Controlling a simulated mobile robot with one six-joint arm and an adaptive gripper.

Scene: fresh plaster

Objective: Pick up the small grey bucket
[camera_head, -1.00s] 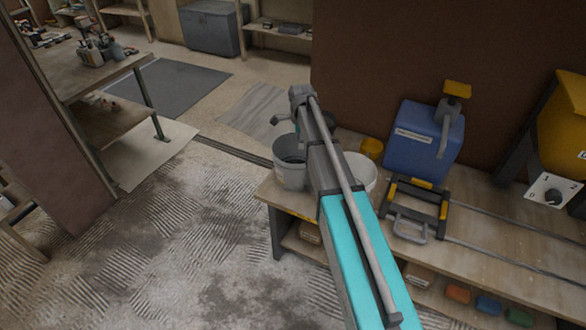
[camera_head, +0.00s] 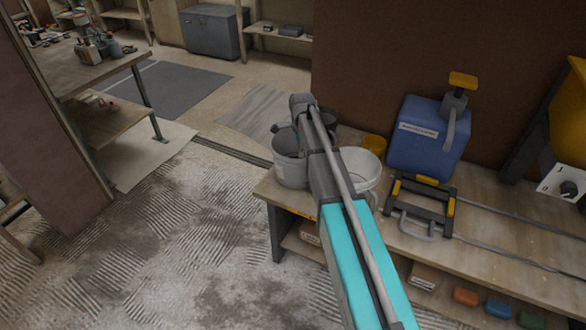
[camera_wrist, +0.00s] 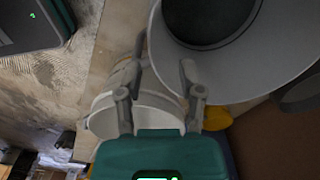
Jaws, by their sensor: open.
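The small grey bucket (camera_head: 289,165) stands on the near left end of the low wooden bench, partly covered by my arm in the head view. In the wrist view it is the large round rim with a dark inside (camera_wrist: 222,62) at the upper right, close to the right finger. My gripper (camera_wrist: 160,62) is open, with nothing held between its fingers. In the head view the fingers are mostly hidden by my arm, above the bucket. I cannot tell whether a finger touches the rim.
A white bucket (camera_head: 366,165) stands just right of the grey one and shows behind my fingers in the wrist view (camera_wrist: 150,108). The floor left is open.

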